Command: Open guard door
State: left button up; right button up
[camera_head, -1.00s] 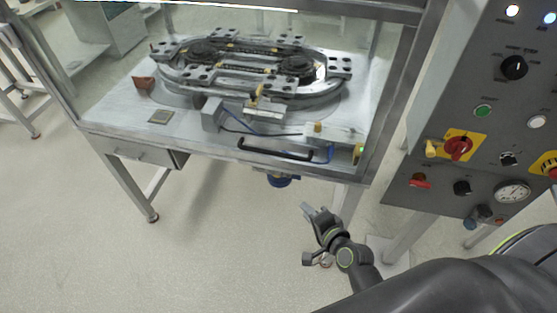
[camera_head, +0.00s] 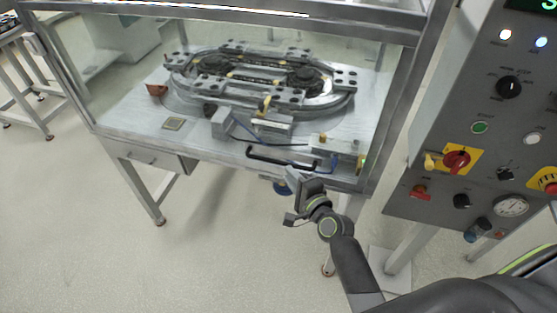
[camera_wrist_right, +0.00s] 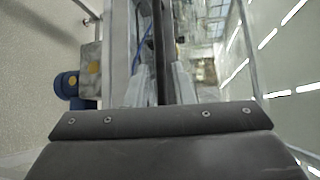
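The guard door is a clear panel in a grey metal frame (camera_head: 400,100) on the front of the machine, and it looks closed. Its black bar handle (camera_head: 282,161) runs along the lower edge. My right gripper (camera_head: 296,177) is just below and in front of the handle's right part. In the right wrist view the two light fingers (camera_wrist_right: 162,85) are open, and the dark handle bar (camera_wrist_right: 159,40) runs lengthwise between them, with a gap visible beside it. I cannot tell whether the fingers touch it. My left gripper is not in view.
Behind the door is an oval ring track (camera_head: 262,78) on a metal table. A grey control panel (camera_head: 475,120) with knobs and a gauge stands close on the right. A blue motor (camera_wrist_right: 66,84) hangs under the table. The floor (camera_head: 90,250) at left is free.

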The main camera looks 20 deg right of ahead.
aim_at(280, 164)
jog(key=x, duration=0.7)
jog(key=shift+w, duration=0.3)
jog(key=shift+c, duration=0.3)
grip_shut()
